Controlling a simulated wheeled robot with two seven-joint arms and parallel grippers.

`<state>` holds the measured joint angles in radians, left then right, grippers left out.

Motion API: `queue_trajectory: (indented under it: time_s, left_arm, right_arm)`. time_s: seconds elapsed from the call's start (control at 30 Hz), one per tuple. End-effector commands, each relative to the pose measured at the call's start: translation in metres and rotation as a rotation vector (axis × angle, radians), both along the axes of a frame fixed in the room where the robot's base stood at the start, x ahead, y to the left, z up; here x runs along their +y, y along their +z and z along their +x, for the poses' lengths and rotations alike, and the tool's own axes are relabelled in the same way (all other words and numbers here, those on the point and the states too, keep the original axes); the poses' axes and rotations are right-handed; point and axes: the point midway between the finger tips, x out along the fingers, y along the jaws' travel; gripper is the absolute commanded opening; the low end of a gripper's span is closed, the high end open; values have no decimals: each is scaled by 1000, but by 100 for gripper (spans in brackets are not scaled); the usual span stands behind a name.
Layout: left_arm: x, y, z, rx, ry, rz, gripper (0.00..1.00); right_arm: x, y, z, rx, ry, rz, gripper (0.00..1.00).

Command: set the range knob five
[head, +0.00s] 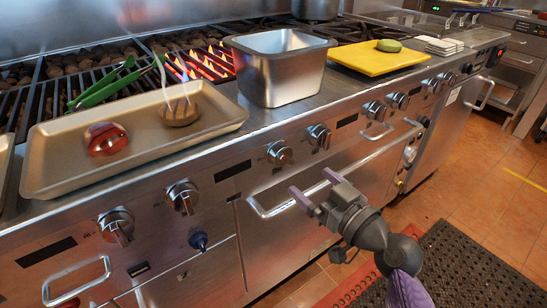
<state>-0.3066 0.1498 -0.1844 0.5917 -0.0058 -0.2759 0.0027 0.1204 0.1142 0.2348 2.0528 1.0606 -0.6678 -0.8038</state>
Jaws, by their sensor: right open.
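A row of round metal range knobs runs along the steel front panel. The nearest ones are at the left (115,226) and beside it (182,196); a middle pair follows, one knob (279,153) and another (319,136). Farther right are a knob (375,110) and its neighbour (398,100), with more beyond. I cannot read any number, so I cannot tell which is knob five. My right gripper (316,187) is open and empty, its two purple-tipped fingers apart. It shows below the middle pair, near the oven handle, apart from the knobs. My left gripper is out of view.
A long oven handle (290,208) sticks out below the knobs. On the counter are a tray (45,185), a steel pan (280,85) and a yellow board (385,65). The grill glows red behind. A dark mat (470,270) lies on the tiled floor.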

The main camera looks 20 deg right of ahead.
Motion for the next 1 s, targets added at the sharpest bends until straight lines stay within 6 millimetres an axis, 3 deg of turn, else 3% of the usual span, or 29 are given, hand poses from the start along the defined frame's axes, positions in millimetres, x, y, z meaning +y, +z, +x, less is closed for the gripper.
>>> queue_trajectory:
  time_s: [0.2, 0.33, 0.5, 0.73, 1.0]
  left_arm:
    - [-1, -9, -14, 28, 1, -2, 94]
    - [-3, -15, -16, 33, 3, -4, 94]
    - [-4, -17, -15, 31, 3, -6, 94]
    - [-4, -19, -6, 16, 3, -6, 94]
    - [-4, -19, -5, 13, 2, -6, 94]
  right_arm:
    - [18, -1, 50, -1, 1, 6, 100]
    - [26, -2, 70, 1, 1, 4, 100]
    - [30, 0, 81, 1, 1, 3, 100]
    - [30, 1, 81, 2, 1, 2, 100]
    - [30, 1, 81, 2, 1, 2, 43]
